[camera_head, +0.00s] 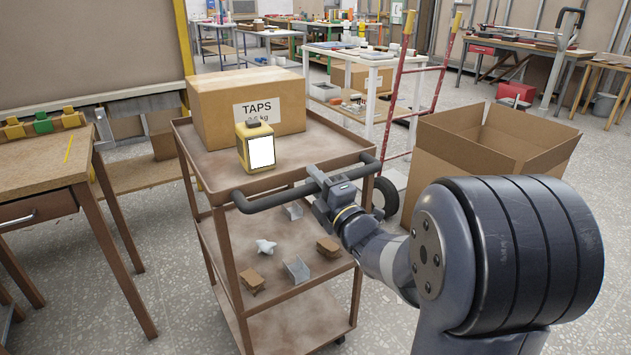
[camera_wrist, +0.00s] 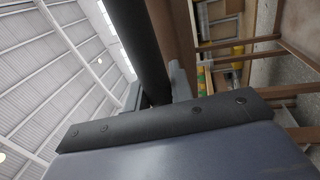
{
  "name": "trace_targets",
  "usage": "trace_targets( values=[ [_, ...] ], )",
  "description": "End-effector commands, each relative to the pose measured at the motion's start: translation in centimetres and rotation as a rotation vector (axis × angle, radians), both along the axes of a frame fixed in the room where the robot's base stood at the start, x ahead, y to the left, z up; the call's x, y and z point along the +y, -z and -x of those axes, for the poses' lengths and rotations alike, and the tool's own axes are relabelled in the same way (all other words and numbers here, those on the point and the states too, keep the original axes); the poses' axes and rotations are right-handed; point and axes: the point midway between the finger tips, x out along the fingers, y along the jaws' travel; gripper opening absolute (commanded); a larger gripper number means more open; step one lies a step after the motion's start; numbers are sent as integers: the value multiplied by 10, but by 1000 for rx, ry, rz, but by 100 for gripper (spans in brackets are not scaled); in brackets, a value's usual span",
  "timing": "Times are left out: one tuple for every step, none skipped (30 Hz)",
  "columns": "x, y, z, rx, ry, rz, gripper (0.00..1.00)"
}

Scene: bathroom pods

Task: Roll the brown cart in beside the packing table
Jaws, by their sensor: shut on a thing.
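The brown cart (camera_head: 205,228) stands in front of me in the head view, with a top tray and two lower shelves. Its dark push handle (camera_head: 275,198) runs along the near side. My gripper (camera_head: 322,182) is shut on the handle, right of its middle. In the wrist view the dark bar (camera_wrist: 146,50) passes between my fingers (camera_wrist: 158,90). A cardboard box marked TAPS (camera_head: 225,110) and a yellow container with a white label (camera_head: 258,150) stand on the top tray. Small brown and metal pieces lie on the middle shelf. I cannot tell which table is the packing table.
A wooden table (camera_head: 40,165) stands close on the left, with a floor gap to the cart. An open cardboard box (camera_head: 440,165) and a red hand truck (camera_head: 397,90) stand to the right. A white table (camera_head: 350,56) is behind. Speckled floor is free at lower left.

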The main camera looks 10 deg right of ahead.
Motion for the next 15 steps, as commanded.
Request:
trace_targets(
  values=[
    [0, 0, 0, 0, 0, 0, 8],
    [0, 0, 0, 0, 0, 0, 6],
    [0, 0, 0, 0, 0, 0, 2],
    [0, 0, 0, 0, 0, 0, 0],
    [0, 0, 0, 0, 0, 0, 0],
    [0, 0, 0, 0, 0, 0, 0],
    [0, 0, 0, 0, 0, 0, 0],
    [0, 0, 0, 0, 0, 0, 0],
    [0, 0, 0, 0, 0, 0, 0],
    [0, 0, 0, 0, 0, 0, 0],
    [0, 0, 0, 0, 0, 0, 0],
    [0, 0, 0, 0, 0, 0, 0],
    [0, 0, 0, 0, 0, 0, 0],
    [0, 0, 0, 0, 0, 0, 0],
    [0, 0, -1, 0, 0, 0, 0]
  ],
)
